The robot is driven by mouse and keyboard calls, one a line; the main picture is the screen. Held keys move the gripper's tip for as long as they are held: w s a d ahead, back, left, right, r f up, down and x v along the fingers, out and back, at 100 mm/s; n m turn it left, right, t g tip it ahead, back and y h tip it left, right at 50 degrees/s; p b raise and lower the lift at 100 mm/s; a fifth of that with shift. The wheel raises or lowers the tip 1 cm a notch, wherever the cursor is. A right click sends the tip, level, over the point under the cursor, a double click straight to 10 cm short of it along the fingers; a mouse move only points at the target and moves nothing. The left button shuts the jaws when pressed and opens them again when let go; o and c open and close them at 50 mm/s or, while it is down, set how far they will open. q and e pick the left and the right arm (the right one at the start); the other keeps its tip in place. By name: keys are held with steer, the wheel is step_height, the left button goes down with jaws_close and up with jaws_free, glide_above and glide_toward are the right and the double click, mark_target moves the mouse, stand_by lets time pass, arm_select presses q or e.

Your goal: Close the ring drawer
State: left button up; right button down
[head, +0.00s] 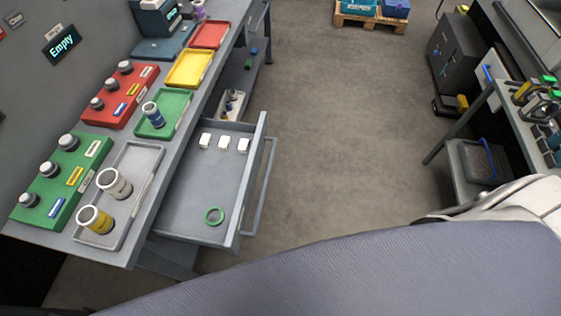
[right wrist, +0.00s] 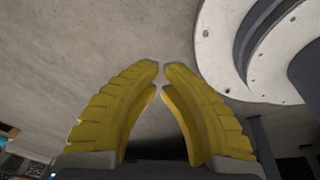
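The ring drawer (head: 192,190) is pulled out from under the workbench (head: 139,228) in the head view. Neither gripper shows in the head view. In the right wrist view my right gripper (right wrist: 162,66) has its yellow fingertips together with nothing between them. That view does not show the drawer.
On the bench are a grey tray (head: 127,226) with two capped cylinders, a green tray (head: 177,124), a yellow tray (head: 188,69) and a red tray (head: 209,35). The floor (head: 340,130) right of the drawer is clear. A side table (head: 472,160) stands at the right.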

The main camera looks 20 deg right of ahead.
steer(key=w+d+r+n+t, duration=0.15)
steer(key=w+d+r, duration=0.25)
steer(key=w, duration=0.8)
steer(key=w+d+r+t, duration=0.3)
steer(key=w+d+r, duration=0.1)
steer(key=w, duration=0.8)
steer(key=w+a+r+t+y, duration=0.1)
steer(key=w+r+t+y, duration=0.35)
steer(key=w+r, duration=0.85)
steer(key=s+a+r+m+g+y, duration=0.1)
steer(key=a+r+m+y, duration=0.35)
steer(key=r, duration=0.25)
steer(key=s+a+r+m+y, duration=0.2)
steer(key=a+r+m+y, duration=0.1)
steer(key=r+y, duration=0.3)
steer(key=s+a+r+m+g+y, duration=0.1)
steer(key=a+r+m+y, duration=0.25)
steer(key=r, duration=0.45)
steer(key=x, duration=1.3)
steer(key=shift+w+r+m, duration=0.15)
steer(key=shift+m, duration=0.1)
